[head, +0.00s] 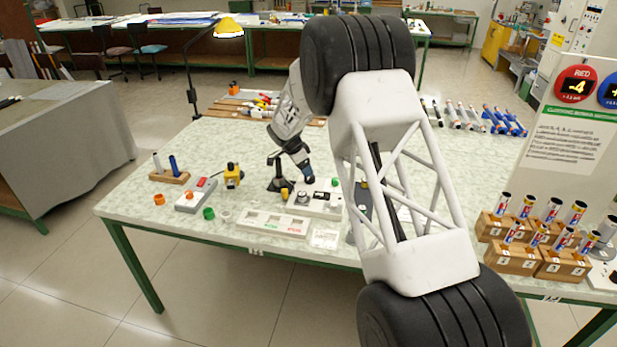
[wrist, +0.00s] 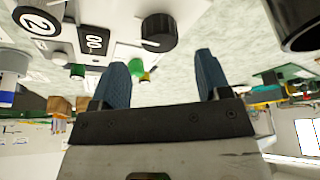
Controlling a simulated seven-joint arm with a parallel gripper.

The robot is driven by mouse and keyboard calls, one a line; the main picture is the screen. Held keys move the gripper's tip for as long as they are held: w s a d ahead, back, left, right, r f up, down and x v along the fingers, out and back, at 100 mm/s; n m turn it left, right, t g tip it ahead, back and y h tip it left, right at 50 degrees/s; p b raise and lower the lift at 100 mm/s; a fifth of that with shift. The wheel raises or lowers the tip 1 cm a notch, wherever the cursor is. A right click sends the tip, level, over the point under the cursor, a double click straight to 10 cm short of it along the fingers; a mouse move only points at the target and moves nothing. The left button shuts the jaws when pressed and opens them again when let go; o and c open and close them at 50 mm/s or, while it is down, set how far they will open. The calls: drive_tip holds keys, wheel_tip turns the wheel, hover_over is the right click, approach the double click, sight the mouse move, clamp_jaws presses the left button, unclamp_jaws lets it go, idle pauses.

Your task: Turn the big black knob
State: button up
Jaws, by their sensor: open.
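The big black knob (wrist: 159,32) sits on a white control box (wrist: 122,12) in the wrist view, beside a black display reading 00 (wrist: 96,40). In the head view the knob (head: 302,197) shows small on the left part of the white box (head: 325,208). My gripper (wrist: 160,60) has its two blue fingers apart with nothing between them. The knob appears beyond the fingertips, roughly in line with the gap, and not between them. In the head view my gripper (head: 307,179) points down just behind the knob, close above the box.
A green button (head: 335,182) stands on the box. A black stand (head: 280,180) is close left of my gripper. A labelled white tray (head: 272,223) lies in front. Wooden rod racks (head: 513,258) stand at right.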

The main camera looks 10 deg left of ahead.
sight(309, 179)
drive_tip(key=shift+x, duration=2.75)
drive_tip(key=c, duration=0.9)
